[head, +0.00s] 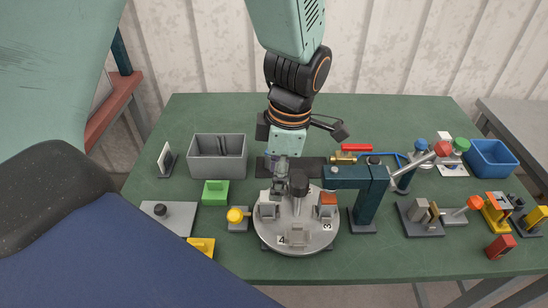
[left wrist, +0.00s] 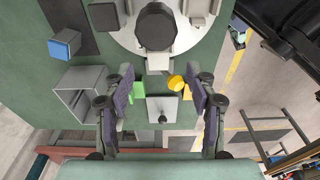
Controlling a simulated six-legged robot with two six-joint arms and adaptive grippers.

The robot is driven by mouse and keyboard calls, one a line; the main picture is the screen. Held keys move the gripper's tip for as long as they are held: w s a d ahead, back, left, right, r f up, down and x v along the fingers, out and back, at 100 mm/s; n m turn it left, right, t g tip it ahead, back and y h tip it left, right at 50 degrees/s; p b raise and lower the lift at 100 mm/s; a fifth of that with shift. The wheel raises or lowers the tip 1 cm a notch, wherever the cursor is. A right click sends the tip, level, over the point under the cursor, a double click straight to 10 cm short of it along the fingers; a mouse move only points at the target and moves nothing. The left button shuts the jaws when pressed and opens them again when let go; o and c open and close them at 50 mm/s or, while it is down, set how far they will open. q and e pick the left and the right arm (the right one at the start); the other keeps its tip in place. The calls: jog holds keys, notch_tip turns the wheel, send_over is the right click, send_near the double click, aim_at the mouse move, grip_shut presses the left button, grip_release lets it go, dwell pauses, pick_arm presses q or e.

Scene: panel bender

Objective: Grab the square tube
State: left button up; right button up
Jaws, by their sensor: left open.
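My left gripper (head: 281,184) hangs down from the top centre in the head view, over the black mat (head: 312,169) and the back edge of the turntable. In the left wrist view its two fingers (left wrist: 160,95) are spread, with nothing held between them. My right gripper is not in view.
The round turntable (head: 311,240) carries a black knob and several grey fixtures. A dark blue post with arm (head: 368,205) stands right. A blue bin (head: 492,158) is far right.

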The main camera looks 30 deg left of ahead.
aim_at(268, 196)
pick_arm(q)
jog(key=f, duration=0.2)
jog(key=a+f, duration=0.1)
jog(key=f, duration=0.1)
jog(key=f+b, duration=0.1)
jog(key=f, duration=0.2)
jog(key=shift+s+a, duration=0.35)
jog(key=shift+s, duration=0.05)
grip_shut()
